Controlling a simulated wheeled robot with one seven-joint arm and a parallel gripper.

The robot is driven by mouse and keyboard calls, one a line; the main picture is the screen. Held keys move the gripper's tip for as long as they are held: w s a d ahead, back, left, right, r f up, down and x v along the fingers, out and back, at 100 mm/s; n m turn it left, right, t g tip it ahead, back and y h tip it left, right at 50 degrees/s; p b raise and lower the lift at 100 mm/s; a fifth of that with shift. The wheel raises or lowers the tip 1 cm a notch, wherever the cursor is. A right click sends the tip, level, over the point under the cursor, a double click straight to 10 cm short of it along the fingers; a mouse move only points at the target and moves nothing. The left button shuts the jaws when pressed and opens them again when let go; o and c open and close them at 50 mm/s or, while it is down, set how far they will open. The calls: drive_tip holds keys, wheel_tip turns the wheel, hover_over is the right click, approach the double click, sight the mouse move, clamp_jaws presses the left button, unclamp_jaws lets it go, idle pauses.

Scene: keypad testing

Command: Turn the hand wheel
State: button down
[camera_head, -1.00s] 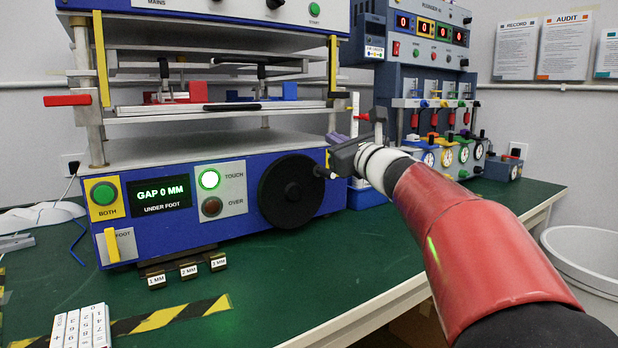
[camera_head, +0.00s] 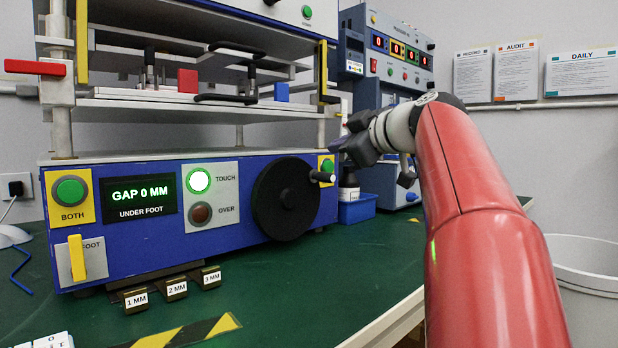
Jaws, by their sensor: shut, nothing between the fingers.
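The black hand wheel (camera_head: 284,205) is on the right of the blue machine's front panel. My gripper (camera_head: 343,145) is shut and empty, just above and to the right of the crank handle. It appears apart from the handle, though the depth between them is hard to tell. The display (camera_head: 140,194) reads "GAP 0 MM" and "UNDER FOOT". The TOUCH lamp (camera_head: 198,181) is lit; the OVER lamp (camera_head: 201,214) is dark.
Small blocks marked 1 MM (camera_head: 136,299), 2 MM (camera_head: 175,288) and 3 MM (camera_head: 206,278) sit before the machine. A blue bin (camera_head: 357,208) stands to its right, close behind my gripper. Green table surface (camera_head: 330,285) is clear in front. A white bin (camera_head: 585,290) stands at right.

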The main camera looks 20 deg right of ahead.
drive_tip(key=p, duration=0.3)
hover_over(324, 174)
drive_tip(key=s+a, duration=0.2)
drive_tip(key=a, duration=0.1)
drive_tip(key=f, duration=0.2)
drive_tip(key=shift+w+d+f+n+b, duration=0.15)
drive_tip(key=shift+w+d+f+b, duration=0.15)
drive_tip(key=shift+f, duration=0.3)
drive_tip(key=shift+w+d+f+n+b, duration=0.2)
drive_tip(key=shift+w+d+f, duration=0.2)
drive_tip(key=shift+f, duration=0.15)
drive_tip(key=shift+w+d+f, duration=0.1)
drive_tip(key=shift+d+f, duration=0.2)
drive_tip(key=shift+f, duration=0.05)
drive_tip(key=shift+w+d+f+m+b, duration=0.2)
drive_tip(key=shift+d+f+m+b, duration=0.25)
drive_tip(key=shift+f+b, duration=0.15)
drive_tip(key=shift+g, duration=0.3)
